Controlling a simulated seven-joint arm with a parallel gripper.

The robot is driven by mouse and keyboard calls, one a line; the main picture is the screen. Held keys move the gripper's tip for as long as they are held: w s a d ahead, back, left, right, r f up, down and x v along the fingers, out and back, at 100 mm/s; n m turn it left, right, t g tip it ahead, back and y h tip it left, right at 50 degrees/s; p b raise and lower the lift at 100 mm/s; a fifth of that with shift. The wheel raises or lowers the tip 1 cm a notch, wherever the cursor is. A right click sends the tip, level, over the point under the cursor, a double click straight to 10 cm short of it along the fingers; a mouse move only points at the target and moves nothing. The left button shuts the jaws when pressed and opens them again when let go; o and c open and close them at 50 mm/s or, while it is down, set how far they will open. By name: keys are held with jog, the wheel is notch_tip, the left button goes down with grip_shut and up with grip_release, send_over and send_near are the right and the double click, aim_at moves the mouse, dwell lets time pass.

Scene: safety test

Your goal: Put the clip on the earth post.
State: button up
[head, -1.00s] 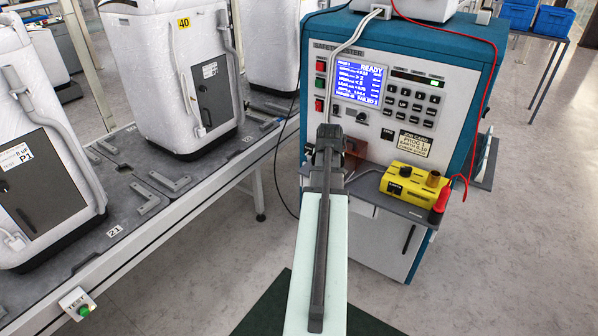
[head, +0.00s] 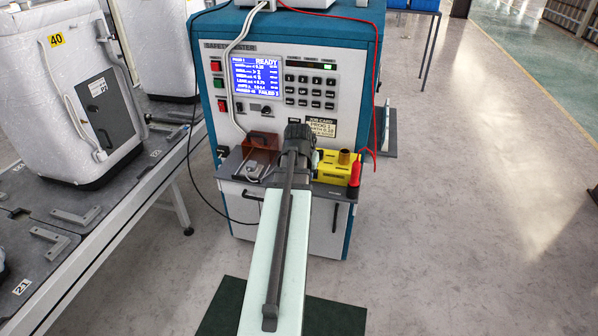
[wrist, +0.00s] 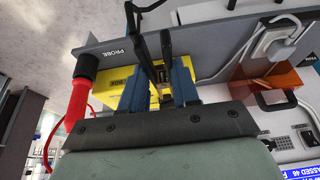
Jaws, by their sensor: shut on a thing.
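My gripper (head: 298,138) is in front of the tester, over the left end of the yellow box, seen from behind in the head view. In the wrist view its blue fingers (wrist: 160,80) are shut on a dark clip (wrist: 144,50), whose slim black prongs point away from me. The clip is hidden behind the gripper in the head view. I cannot read a label marking any post as earth.
A red probe (head: 354,173) with a red lead stands at the shelf's right; the wrist view shows it left (wrist: 76,100). An orange-brown cover (head: 262,146) is on the shelf's left. The tester (head: 285,80) rises behind. White units (head: 65,90) stand on the left conveyor. Floor on the right is clear.

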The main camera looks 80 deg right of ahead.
jog(key=shift+d+f, duration=0.1)
jog(key=shift+d, duration=0.05)
jog(key=shift+d+f, duration=0.7)
jog(key=shift+f, duration=0.2)
jog(key=shift+d+f, duration=0.65)
jog(key=shift+f, duration=0.25)
jog(key=shift+f, duration=1.5)
dwell(1.0)
jog(key=o, duration=1)
jog(key=shift+c, duration=0.2)
jog(key=shift+a, duration=0.1)
jog(key=v, duration=1.3)
jog(key=shift+a+r, duration=0.15)
jog(key=shift+r, duration=0.2)
